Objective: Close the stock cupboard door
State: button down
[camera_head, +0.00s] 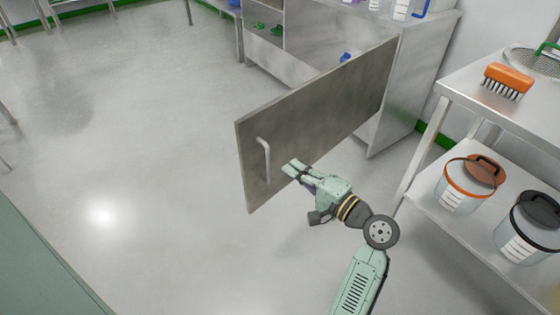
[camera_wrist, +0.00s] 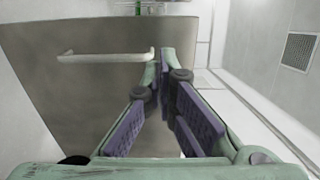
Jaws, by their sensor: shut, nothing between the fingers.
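The stock cupboard door (camera_head: 318,112) is a grey metal panel. It stands wide open, swung out from the cupboard (camera_head: 401,90) on its right-hand edge. A pale bar handle (camera_head: 265,160) is near its free left edge. My gripper (camera_head: 290,167) is at the door's outer face, just right of the handle. In the wrist view the door (camera_wrist: 90,95) fills the left, with the handle (camera_wrist: 105,57) left of my fingertips (camera_wrist: 159,55). The fingers are together and empty. I cannot tell whether they touch the door.
A steel shelf unit on the right (camera_head: 450,92) holds an orange brush (camera_head: 508,80), an orange-lidded tub (camera_head: 468,183) and a black-lidded tub (camera_head: 528,226). Green and blue items lie inside the cupboard. The floor (camera_head: 130,130) left of the door is clear.

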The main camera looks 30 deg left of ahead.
aim_at(250, 139)
jog(key=b+x, duration=0.1)
jog(key=x, duration=1.2)
jog(key=shift+w+a, duration=0.1)
jog(key=shift+a, duration=0.2)
